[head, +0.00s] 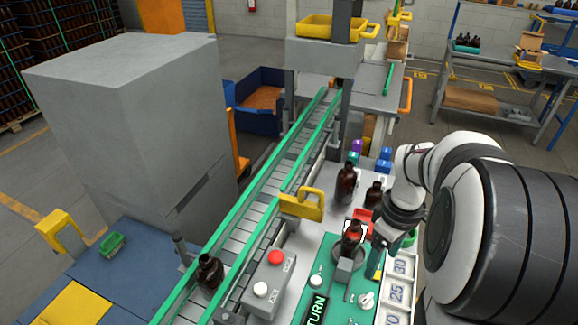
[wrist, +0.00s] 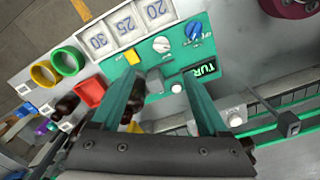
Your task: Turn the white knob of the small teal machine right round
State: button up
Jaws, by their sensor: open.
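The teal machine (head: 335,292) is a low panel at the bottom of the head view, with a dark TURN display (head: 316,308). Its white knob (head: 366,299) is near the panel's right side. In the wrist view the white knob (wrist: 162,44) is beyond my fingertips, between the number cards and the display. A blue knob (wrist: 193,29) is beside it. My gripper (head: 379,262) is above the panel's far right part in the head view. In the wrist view my gripper (wrist: 160,80) is open, its teal fingers apart with nothing held. The knob is apart from both fingers.
An amber bottle (head: 352,238) stands near my gripper, with two more behind. Number cards (head: 397,293) line the panel's right side. A grey box with red and white buttons (head: 267,284) stands left of it, beside the conveyor (head: 262,200). Colored rings (wrist: 68,60) are at upper left.

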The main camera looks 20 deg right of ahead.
aim_at(367, 297)
notch_tip(367, 297, down, 15)
jog(key=shift+a+r, duration=0.1)
jog(key=shift+a, duration=0.05)
grip_shut()
dwell(0.4)
